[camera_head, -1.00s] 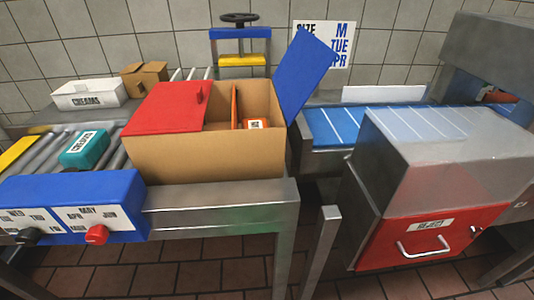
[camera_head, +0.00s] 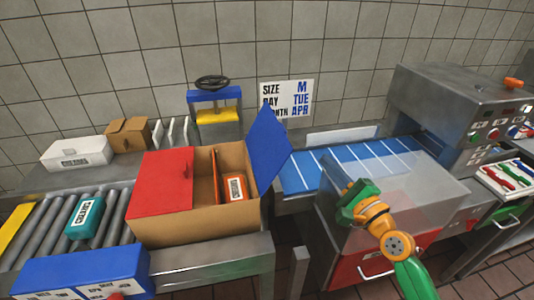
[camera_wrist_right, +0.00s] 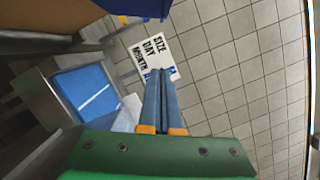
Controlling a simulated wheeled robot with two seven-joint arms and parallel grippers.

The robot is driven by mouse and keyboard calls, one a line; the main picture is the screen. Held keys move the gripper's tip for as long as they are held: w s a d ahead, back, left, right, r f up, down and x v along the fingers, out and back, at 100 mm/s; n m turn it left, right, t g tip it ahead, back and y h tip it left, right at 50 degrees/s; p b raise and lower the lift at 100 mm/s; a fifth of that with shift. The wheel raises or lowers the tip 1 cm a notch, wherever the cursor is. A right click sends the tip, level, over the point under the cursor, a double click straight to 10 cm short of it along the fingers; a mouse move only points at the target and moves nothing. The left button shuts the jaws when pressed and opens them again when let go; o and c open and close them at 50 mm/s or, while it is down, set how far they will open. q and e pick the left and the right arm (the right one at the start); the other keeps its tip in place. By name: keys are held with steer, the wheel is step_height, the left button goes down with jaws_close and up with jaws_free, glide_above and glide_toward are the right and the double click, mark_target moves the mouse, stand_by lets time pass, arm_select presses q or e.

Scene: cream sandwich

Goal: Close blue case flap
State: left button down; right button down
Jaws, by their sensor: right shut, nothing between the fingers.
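The cardboard case (camera_head: 190,232) stands on the metal table at the left centre of the head view. Its blue flap (camera_head: 268,148) is open and sticks up and outward from the case's right edge. Its red flap (camera_head: 161,182) lies over the left part of the case. The right part is uncovered and shows a divider and an orange-red box (camera_head: 234,188). My right gripper (camera_head: 349,188) is right of the blue flap and apart from it, above the clear-topped reject bin. In the right wrist view its fingers (camera_wrist_right: 160,100) are together and empty. My left gripper is out of view.
The blue conveyor (camera_head: 330,165) runs behind the case's right side. The reject bin (camera_head: 420,175) stands below my right arm. A teal box (camera_head: 84,216) sits on rollers at left. A press with a dark wheel (camera_head: 212,83) stands behind the case.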

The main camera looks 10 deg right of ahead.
mark_target(269, 145)
steer(key=w+a+r+p, duration=0.3)
steer(key=w+a, duration=0.3)
steer(key=w, duration=0.3)
steer(key=shift+a+p, duration=0.15)
steer(key=shift+p, duration=0.15)
steer(key=shift+f, duration=0.1)
steer(key=shift+w, duration=0.1)
